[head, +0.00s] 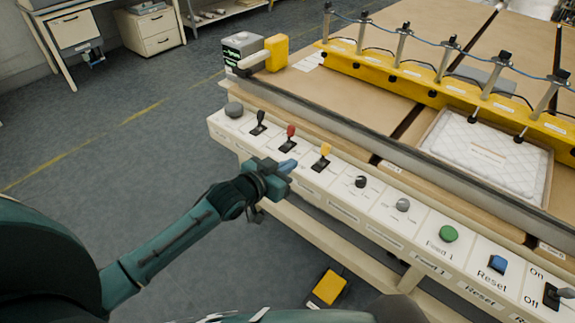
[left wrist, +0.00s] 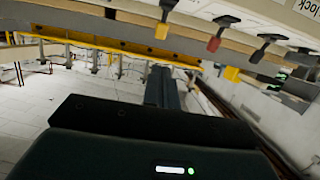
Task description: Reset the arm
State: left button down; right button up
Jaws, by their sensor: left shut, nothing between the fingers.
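My left gripper (head: 288,166) is shut and empty, with its bluish fingertips at the front of the control panel (head: 333,206), below the red and yellow levers. In the left wrist view its dark fingers (left wrist: 165,88) point away from the camera. The panel carries a black lever (head: 259,122), a red lever (head: 288,136) and a yellow lever (head: 322,156). They also show at the top of the left wrist view: yellow (left wrist: 162,22), red (left wrist: 221,34), black (left wrist: 268,47). I cannot tell whether the gripper touches the panel. My right gripper is not in view.
Further right are a dark knob (head: 361,181), grey knob (head: 403,204), green button (head: 448,234), blue Reset button (head: 497,264) and an On/Off switch (head: 553,294). A yellow bar (head: 385,68) crosses the table above a white pad (head: 485,150). A yellow pedal (head: 329,287) lies below.

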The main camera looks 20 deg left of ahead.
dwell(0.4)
pick_arm(q)
jog(key=s+d+f+g, duration=0.1)
jog(key=s+f, duration=0.3)
jog(key=s, duration=0.4)
jog(key=s+d+f+g+y, duration=0.1)
jog(key=s+f, duration=0.3)
jog(key=s, duration=0.4)
jog(key=s+d+f+n+g+y, duration=0.1)
jog(key=s+f, duration=0.3)
jog(key=s, duration=0.4)
jog(key=shift+s+d+f+g, duration=0.15)
jog(key=shift+s+d+g, duration=0.05)
jog(key=shift+d+g, duration=0.15)
